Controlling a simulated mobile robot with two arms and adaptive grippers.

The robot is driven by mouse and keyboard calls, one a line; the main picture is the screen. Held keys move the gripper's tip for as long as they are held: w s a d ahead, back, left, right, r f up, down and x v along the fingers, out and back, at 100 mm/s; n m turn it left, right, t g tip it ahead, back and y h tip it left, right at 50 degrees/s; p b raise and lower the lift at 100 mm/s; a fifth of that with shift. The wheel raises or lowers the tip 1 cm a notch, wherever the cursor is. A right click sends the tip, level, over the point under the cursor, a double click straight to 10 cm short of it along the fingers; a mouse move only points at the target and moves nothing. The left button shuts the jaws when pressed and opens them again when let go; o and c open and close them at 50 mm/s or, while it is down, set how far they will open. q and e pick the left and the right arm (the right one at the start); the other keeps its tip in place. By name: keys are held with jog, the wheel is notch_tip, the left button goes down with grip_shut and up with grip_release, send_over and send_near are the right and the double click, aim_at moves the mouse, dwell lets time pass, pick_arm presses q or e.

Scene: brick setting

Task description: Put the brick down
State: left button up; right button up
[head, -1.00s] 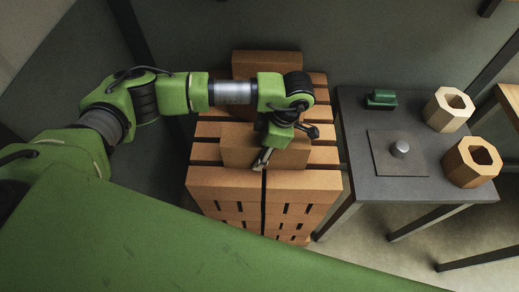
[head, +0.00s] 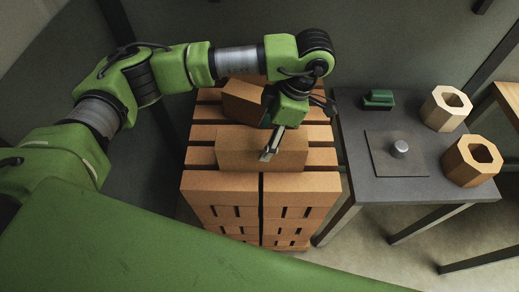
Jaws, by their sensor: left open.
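A brown brick (head: 235,150) lies lengthwise across the top of a slatted stack of bricks (head: 218,184). My left gripper (head: 271,152) comes down over this brick from behind, with its jaws open. One finger shows against the front of the brick; the other is partly hidden, and I cannot tell whether either touches it. A second brick (head: 242,101) sits at an angle behind the first, partly covered by my left arm. My right gripper is not in view.
A dark table (head: 370,213) stands to the right of the stack. It holds a green block (head: 379,98), a plate (head: 383,165) with a metal knob (head: 399,148), and two hollow hexagonal wooden pieces (head: 446,108) (head: 471,161). A gap separates table and stack.

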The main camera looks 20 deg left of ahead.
pick_arm(q)
jog(key=shift+v, duration=1.6)
